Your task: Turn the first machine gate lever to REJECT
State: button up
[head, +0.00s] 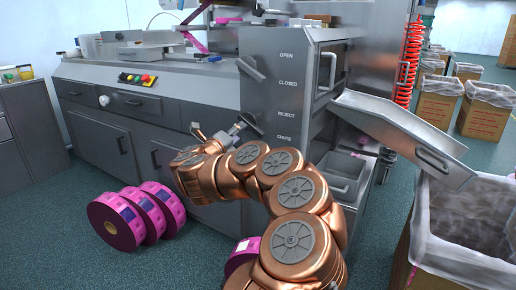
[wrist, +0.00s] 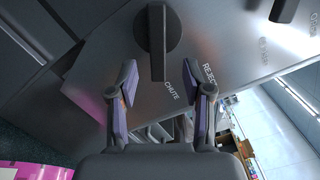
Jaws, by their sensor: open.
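The lower gate lever (head: 250,124) is a dark grey handle on the machine's grey panel, beside the words REJECT and CHUTE. In the wrist view this lever (wrist: 157,42) has a round hub, and its handle points toward the CHUTE label (wrist: 172,92). The REJECT label (wrist: 208,72) lies to the right of it. My gripper (head: 222,136) is in front of the panel, just left of and below the lever. In the wrist view my gripper (wrist: 160,92) is open, and the handle's tip appears between its fingertips. I cannot tell whether they touch it.
An upper lever (head: 252,68) sits beside OPEN and CLOSED. A metal chute (head: 395,125) slopes right toward a lined bin (head: 465,225). Pink film rolls (head: 125,222) lie on the floor at left. A drawer front (head: 135,103) is left of my gripper.

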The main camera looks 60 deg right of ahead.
aim_at(257, 134)
jog(key=d, duration=0.2)
jog(key=s+d+f+m+g+b, duration=0.1)
jog(key=d, duration=0.2)
jog(key=s+d+f+g+b, duration=0.1)
jog(key=d, duration=0.2)
jog(key=shift+f, duration=0.25)
jog(key=shift+d+r+b, duration=0.1)
jog(key=shift+d+b, duration=0.25)
jog(key=shift+d, duration=0.2)
grip_shut()
